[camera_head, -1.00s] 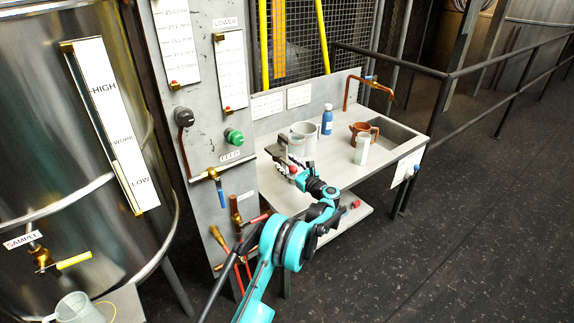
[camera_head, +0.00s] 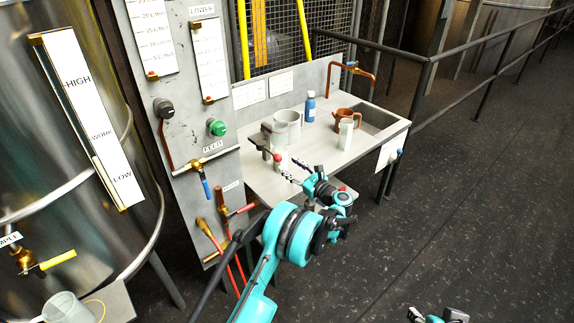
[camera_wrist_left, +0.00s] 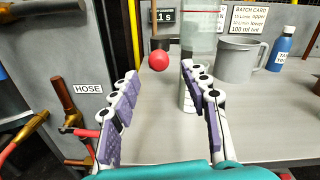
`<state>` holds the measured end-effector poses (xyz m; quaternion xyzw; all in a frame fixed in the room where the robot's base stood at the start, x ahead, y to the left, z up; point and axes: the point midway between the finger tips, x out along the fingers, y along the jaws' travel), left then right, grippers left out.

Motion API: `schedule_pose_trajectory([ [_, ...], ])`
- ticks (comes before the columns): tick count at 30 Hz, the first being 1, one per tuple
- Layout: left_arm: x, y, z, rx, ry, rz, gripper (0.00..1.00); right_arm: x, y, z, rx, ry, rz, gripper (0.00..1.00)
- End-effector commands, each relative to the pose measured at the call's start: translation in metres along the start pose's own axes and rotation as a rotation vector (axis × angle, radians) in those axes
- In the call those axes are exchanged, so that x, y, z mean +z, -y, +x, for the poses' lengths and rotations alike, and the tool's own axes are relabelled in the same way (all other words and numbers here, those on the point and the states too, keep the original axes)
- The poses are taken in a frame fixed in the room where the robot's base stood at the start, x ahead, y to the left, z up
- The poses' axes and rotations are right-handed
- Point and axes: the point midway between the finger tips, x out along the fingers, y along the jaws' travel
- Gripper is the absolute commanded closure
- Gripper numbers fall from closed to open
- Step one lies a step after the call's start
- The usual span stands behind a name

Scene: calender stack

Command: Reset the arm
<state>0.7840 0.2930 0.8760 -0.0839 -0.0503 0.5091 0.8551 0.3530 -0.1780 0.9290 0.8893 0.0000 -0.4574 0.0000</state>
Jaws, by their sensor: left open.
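My left gripper (camera_head: 291,170) is open and empty in the head view, just in front of the bench's left part. In the left wrist view, its two purple-padded fingers (camera_wrist_left: 158,78) are spread apart. A red ball knob (camera_wrist_left: 159,60) and a clear cylinder (camera_wrist_left: 190,95) show beyond them, and I see no contact. The knob also shows in the head view (camera_head: 277,157), by the dark stand (camera_head: 268,138). Dark and teal parts, probably my right gripper (camera_head: 440,316), show at the bottom edge. Its fingers cannot be made out.
The bench (camera_head: 255,178) holds a grey mug (camera_head: 289,122), a blue bottle (camera_head: 310,107), a copper jug (camera_head: 346,117) and a white beaker (camera_head: 345,134). The valve panel (camera_head: 190,130) and steel tank (camera_head: 60,130) stand at left. The floor (camera_head: 460,190) at right is clear.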

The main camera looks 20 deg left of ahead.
Motion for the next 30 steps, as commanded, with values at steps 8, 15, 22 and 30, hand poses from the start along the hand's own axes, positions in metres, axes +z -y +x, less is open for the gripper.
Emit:
schedule_pose_trajectory([
  [8, 0.000, 0.000, 0.000, 0.000, 0.000, 0.000, 0.54, 0.000, 0.000, 0.000, 0.000, 0.000, 0.000, 0.52],
  [15, 0.030, 0.014, 0.001, -0.065, 0.032, 0.067, 0.54, 0.000, 0.000, 0.000, 0.000, 0.000, 0.000, 0.52],
  [22, 0.164, 0.070, -0.024, -0.379, 0.235, 0.469, 0.54, 0.000, 0.000, 0.000, 0.000, 0.000, 0.000, 0.52],
  [30, 0.265, 0.087, -0.108, -0.731, 0.584, 1.111, 0.54, 0.000, 0.000, 0.000, 0.000, 0.000, 0.000, 0.52],
])
